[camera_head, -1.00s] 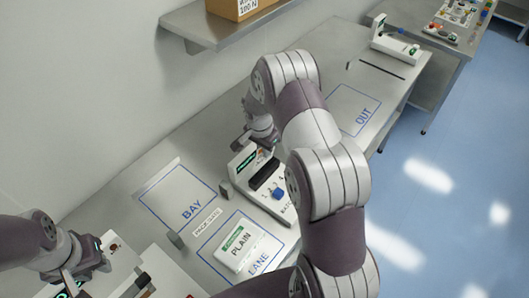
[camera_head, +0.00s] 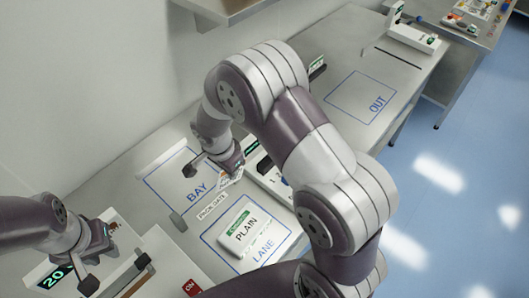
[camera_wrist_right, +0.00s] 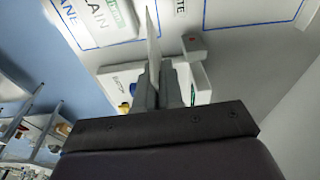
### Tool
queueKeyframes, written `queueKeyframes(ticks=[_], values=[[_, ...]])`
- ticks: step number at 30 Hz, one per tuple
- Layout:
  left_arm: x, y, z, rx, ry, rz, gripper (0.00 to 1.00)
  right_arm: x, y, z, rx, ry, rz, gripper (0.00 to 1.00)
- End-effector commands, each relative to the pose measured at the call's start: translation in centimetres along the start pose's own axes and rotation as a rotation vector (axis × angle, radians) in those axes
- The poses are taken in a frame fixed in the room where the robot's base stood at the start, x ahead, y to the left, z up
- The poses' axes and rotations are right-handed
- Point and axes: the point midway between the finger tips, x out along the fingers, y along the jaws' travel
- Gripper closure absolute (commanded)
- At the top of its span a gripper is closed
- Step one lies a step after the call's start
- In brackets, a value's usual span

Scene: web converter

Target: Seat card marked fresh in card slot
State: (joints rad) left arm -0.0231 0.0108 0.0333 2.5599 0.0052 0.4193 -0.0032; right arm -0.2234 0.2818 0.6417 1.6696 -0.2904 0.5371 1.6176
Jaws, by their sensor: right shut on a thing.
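My right gripper (camera_head: 232,168) is shut on a thin white card (camera_head: 228,182) and holds it by the device, over the right edge of the bay. In the right wrist view the card (camera_wrist_right: 153,42) stands nearly edge-on between the fingers, so its marking cannot be read. The white device (camera_head: 270,180) with a green display is partly hidden behind my right arm, and no card slot is clearly seen in it.
A white pack marked PLAIN (camera_head: 238,228) lies in the blue LANE outline. The blue BAY outline (camera_head: 160,200) is clear on the left. The OUT area (camera_head: 355,95) is empty. A wall shelf (camera_head: 215,8) hangs above.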

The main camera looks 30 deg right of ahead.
Motion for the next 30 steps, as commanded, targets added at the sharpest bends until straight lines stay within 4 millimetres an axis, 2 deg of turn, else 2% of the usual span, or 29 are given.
queueKeyframes(ticks=[5, 8, 11, 15, 21, 26, 27, 30], values=[[-0.1, 0.0, 0.0, 0.000, 0.000, 0.000, 0.68, 0.0, 0.0, -0.2, 0.001, 0.000, 0.000, 1.00], [-0.6, 0.0, -0.1, 0.000, 0.000, 0.000, 0.68, -0.1, 0.0, -1.3, 0.003, 0.000, 0.000, 1.00], [-1.6, 0.0, -0.2, 0.000, 0.000, 0.000, 0.68, 0.1, 0.2, -3.9, 0.007, -0.001, 0.002, 1.00], [-3.2, 0.0, -0.4, 0.000, 0.000, 0.000, 0.68, 0.8, 0.4, -8.9, 0.009, -0.001, 0.002, 1.00], [-4.5, 0.0, -0.5, 0.000, 0.000, 0.000, 0.68, 2.0, 0.5, -14.8, 0.005, 0.000, 0.000, 1.00], [-4.9, 0.0, -0.6, 0.000, 0.000, 0.000, 0.68, 2.6, 0.6, -18.0, 0.003, 0.001, 0.000, 1.00], [-4.0, 0.0, -0.5, 0.000, 0.000, 0.000, 0.68, 3.8, 0.7, -17.9, 0.000, -0.002, 0.002, 1.00], [-2.8, 0.0, -0.3, 0.000, -0.001, 0.000, 0.68, 5.6, 0.6, -17.5, -0.002, -0.001, 0.001, 1.00]])
